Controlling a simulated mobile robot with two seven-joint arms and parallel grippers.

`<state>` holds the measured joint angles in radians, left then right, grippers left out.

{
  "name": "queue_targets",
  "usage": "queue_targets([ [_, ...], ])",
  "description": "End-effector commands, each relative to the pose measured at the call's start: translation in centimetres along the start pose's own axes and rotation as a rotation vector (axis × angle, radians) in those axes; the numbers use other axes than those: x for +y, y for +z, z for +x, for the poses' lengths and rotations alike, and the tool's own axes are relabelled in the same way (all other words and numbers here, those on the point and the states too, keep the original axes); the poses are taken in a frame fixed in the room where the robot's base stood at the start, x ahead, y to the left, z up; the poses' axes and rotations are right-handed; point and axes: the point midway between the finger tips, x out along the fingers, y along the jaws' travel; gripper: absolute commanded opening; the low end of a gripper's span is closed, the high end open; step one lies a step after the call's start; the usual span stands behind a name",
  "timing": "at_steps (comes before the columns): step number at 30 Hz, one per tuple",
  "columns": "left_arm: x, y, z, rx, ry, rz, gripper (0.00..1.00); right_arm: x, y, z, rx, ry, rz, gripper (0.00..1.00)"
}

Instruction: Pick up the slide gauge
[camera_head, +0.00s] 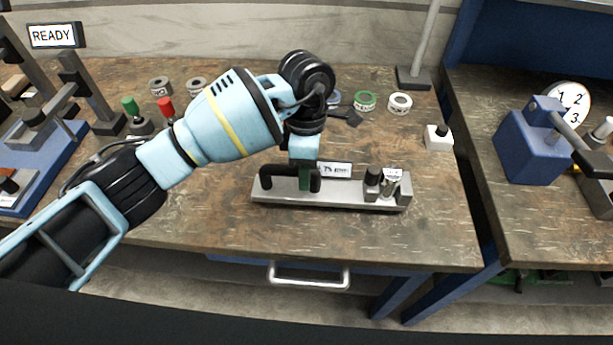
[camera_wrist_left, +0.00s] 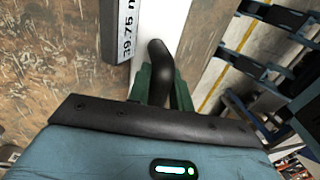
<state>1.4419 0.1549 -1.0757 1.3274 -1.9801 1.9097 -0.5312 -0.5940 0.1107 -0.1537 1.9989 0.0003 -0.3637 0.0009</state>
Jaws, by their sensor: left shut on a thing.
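My left gripper (camera_head: 305,181) reaches down from above, shut on the black handle. In the left wrist view the green fingers close around the handle (camera_wrist_left: 158,62), beside the display (camera_wrist_left: 126,35) reading "39.75 m", cut off. My right gripper is not in view.
Several ring-shaped pieces (camera_head: 400,103) lie behind the gauge. A white block with a black button (camera_head: 438,138) stands to its right. A blue device (camera_head: 535,145) is on the right bench. A fixture with a READY sign (camera_head: 53,36) stands at left. The bench's front edge is close.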

Motion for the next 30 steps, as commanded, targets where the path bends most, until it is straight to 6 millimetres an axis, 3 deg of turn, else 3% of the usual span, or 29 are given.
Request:
queue_targets([
  [3, -0.4, 0.1, -1.6, -0.006, 0.006, 0.005, 0.00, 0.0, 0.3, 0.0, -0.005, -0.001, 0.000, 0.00],
  [11, -3.4, 0.3, -1.2, -0.006, 0.006, 0.007, 0.00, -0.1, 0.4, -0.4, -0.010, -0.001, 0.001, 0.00],
  [30, -13.9, 1.0, 0.0, -0.006, 0.005, 0.006, 0.00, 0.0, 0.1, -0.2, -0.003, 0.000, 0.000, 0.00],
])
